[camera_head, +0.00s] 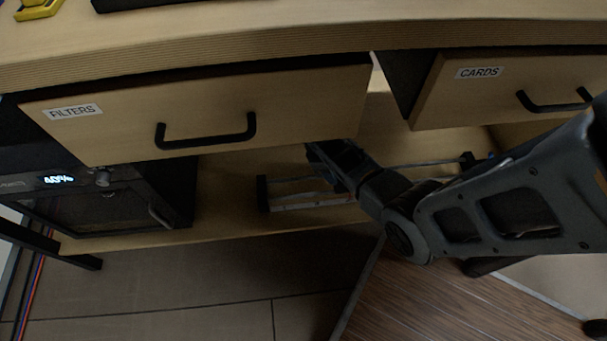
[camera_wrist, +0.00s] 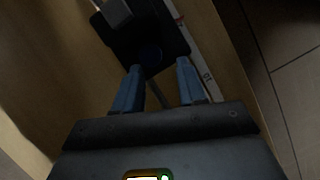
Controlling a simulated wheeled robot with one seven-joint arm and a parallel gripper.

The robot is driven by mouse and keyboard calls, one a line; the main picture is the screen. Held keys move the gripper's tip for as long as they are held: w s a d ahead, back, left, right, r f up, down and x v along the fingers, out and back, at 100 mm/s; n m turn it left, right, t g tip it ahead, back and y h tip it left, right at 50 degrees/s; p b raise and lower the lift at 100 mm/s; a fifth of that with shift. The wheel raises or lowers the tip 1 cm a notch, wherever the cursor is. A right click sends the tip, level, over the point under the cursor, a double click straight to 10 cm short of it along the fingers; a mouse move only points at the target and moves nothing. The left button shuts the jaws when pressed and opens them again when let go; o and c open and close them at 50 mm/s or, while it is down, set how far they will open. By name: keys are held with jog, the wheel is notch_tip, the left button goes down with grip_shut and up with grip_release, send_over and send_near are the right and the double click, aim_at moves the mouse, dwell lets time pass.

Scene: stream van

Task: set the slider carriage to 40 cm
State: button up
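The slider is a low rail with a pale scale strip (camera_head: 310,201) on the shelf under the drawers, with dark end blocks at the left (camera_head: 263,193) and right (camera_head: 467,160). In the wrist view, the dark carriage (camera_wrist: 155,25) lies just beyond my fingertips, with a dark round knob (camera_wrist: 150,56) close to them. My gripper (camera_wrist: 158,68) has its two blue fingers spread apart, and I see nothing clamped between them. The scale strip also shows in the wrist view (camera_wrist: 197,62); its marks are too small to read surely. In the head view my arm hides the carriage.
The FILTERS drawer (camera_head: 215,108) and the CARDS drawer (camera_head: 480,92) overhang the shelf (camera_head: 225,225). A dark appliance (camera_head: 100,190) with a lit display stands at the left. The floor (camera_head: 190,290) in front is clear.

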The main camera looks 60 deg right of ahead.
jog(key=w+a+r+b, duration=0.1)
jog(key=w+a+b, duration=0.3)
jog(key=w+a, duration=0.1)
jog(key=shift+w+r, duration=0.2)
jog(key=shift+w, duration=0.65)
jog(key=shift+c, duration=0.2)
